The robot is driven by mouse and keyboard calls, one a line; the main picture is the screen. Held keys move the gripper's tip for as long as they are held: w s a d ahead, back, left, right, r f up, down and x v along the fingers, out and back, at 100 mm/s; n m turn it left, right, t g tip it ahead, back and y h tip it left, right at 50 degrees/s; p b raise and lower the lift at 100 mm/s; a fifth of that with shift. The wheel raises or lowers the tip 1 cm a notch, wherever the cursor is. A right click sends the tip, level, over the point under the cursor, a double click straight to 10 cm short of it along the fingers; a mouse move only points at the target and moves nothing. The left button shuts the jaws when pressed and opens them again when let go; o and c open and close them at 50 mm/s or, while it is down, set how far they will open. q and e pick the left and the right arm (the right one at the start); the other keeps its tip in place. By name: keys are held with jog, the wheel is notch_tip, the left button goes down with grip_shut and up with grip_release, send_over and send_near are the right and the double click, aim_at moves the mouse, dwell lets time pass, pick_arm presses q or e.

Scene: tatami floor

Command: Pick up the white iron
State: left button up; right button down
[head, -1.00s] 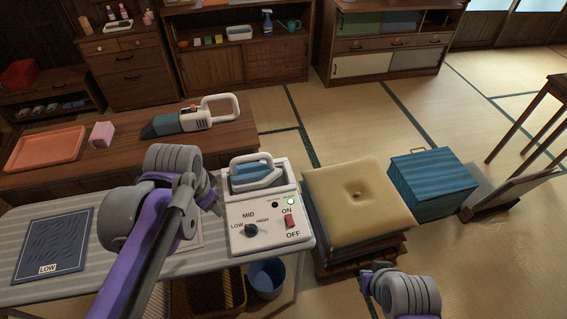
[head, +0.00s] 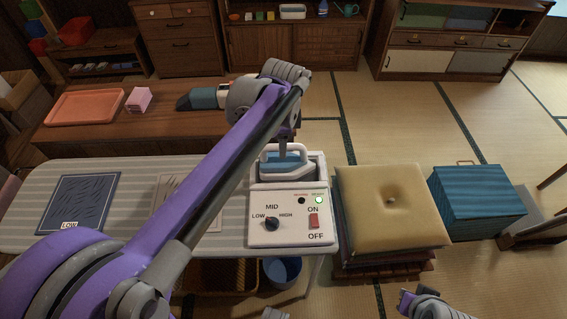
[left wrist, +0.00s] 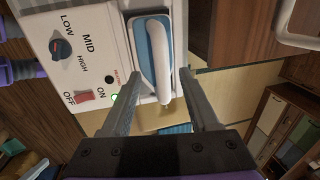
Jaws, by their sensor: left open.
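The white iron (head: 296,163) with a blue body sits in its station (head: 291,222), a white box with a dial, a red ON/OFF switch and a lit green light. In the left wrist view the iron's white handle (left wrist: 163,60) points up the picture. My left gripper (left wrist: 161,74) is open, its two fingers on either side of the handle's near end, not closed on it. In the head view my left arm comes over the table and hides most of that gripper. My right gripper (head: 405,300) is at the bottom edge, away from the iron; its jaw state is unclear.
The station stands on the right end of a striped ironing board (head: 40,185) with dark cloth (head: 85,203) marked LOW. A cushion stack (head: 392,205) and a blue box (head: 478,200) are to the right. A handheld vacuum (head: 203,98) lies on the low table behind.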

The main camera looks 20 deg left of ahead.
aim_at(288, 158)
pick_arm(q)
jog(key=f, duration=0.2)
jog(key=w+f, duration=0.1)
jog(key=shift+a+f, duration=0.15)
jog(key=shift+f, duration=0.25)
grip_shut()
jog(key=shift+r, duration=0.1)
dwell(1.0)
